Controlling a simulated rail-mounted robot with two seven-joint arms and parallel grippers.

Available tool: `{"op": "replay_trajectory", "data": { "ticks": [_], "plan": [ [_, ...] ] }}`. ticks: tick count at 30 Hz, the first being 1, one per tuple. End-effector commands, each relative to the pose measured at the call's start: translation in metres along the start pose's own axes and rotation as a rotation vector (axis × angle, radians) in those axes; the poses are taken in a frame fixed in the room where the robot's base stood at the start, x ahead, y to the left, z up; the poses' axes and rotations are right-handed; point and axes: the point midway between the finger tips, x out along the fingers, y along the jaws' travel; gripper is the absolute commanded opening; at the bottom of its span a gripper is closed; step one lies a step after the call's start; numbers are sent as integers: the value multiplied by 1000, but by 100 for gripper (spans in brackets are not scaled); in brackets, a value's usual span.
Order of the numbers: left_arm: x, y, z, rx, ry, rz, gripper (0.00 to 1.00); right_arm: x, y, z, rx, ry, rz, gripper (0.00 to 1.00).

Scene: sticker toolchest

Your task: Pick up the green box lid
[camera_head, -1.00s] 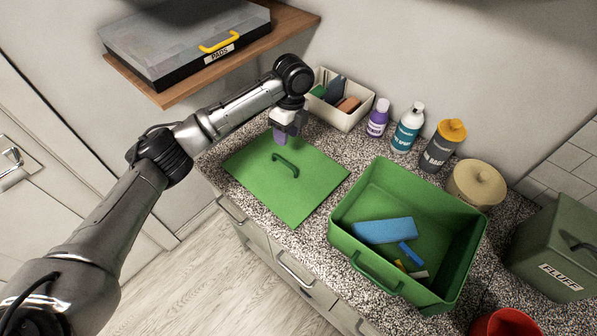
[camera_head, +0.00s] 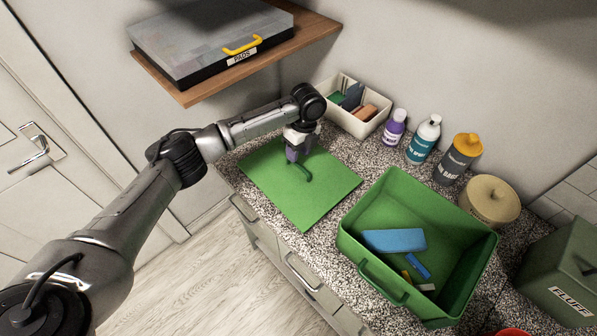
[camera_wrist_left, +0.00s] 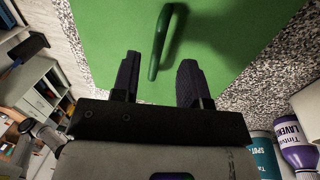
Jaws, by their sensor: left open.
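The green box lid (camera_head: 318,201) lies flat on the speckled counter, left of the open green box (camera_head: 351,221). Its dark green handle (camera_head: 302,174) stands up near the middle. My left gripper (camera_head: 295,157) is over the lid, close to the back end of the handle. In the left wrist view the gripper (camera_wrist_left: 158,75) is open, and the lid (camera_wrist_left: 100,30) fills the area beyond its fingers. The handle (camera_wrist_left: 158,50) shows between the fingertips with space on both sides. I cannot tell whether the fingers touch the lid. My right gripper is not in view.
The box holds a blue sponge (camera_head: 394,240) and small items. A white bin (camera_head: 352,122), a purple bottle (camera_head: 394,128), other bottles and a beige pot (camera_head: 489,200) stand along the wall. A wooden shelf (camera_head: 317,28) with a case (camera_head: 210,40) hangs above.

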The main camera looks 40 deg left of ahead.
Motion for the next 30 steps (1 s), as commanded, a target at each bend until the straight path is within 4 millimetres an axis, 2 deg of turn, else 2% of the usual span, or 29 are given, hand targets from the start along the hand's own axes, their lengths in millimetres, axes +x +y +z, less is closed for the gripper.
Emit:
{"op": "replay_trajectory", "data": {
  "ticks": [6,10,21,30],
  "plan": [
    [25,4,-4,-1,-1,5,41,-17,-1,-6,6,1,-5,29],
    [40,3,-4,-1,0,3,41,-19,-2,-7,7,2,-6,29],
    [49,3,-4,0,-1,1,41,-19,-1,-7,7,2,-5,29],
    [48,3,-4,0,-1,1,12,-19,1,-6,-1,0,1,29]
  ]
}}
